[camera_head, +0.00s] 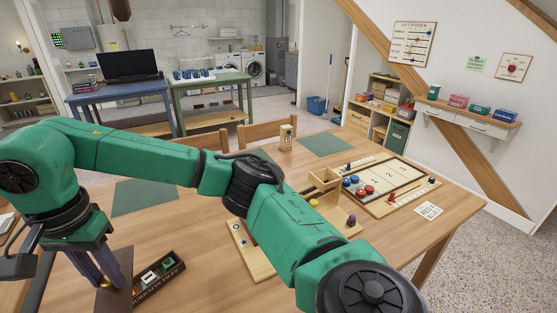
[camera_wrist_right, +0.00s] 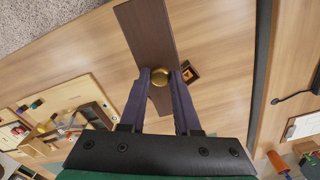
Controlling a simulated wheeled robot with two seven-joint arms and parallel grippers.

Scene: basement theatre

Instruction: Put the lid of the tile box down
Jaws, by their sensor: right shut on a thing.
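My right gripper (camera_head: 104,276) points down at the lower left of the head view. It is shut on the round brass knob (camera_wrist_right: 160,77) of the lid, between two purple fingers in the right wrist view. The lid (camera_head: 122,287) is a long flat dark brown board; it also shows in the wrist view (camera_wrist_right: 142,28). The open tile box (camera_head: 177,267) stands on the table just right of the lid, with dark and pale tiles inside. In the wrist view the box (camera_wrist_right: 190,73) is partly hidden. I cannot tell whether the lid touches the table. My left gripper is not in view.
The wooden table (camera_head: 190,290) has bare room around the box. A wooden game board (camera_head: 250,250) lies to the right, partly behind my arm. A shuffleboard-like board (camera_head: 400,180) with red and blue pieces lies farther right. Green mats (camera_head: 145,197) lie at the back.

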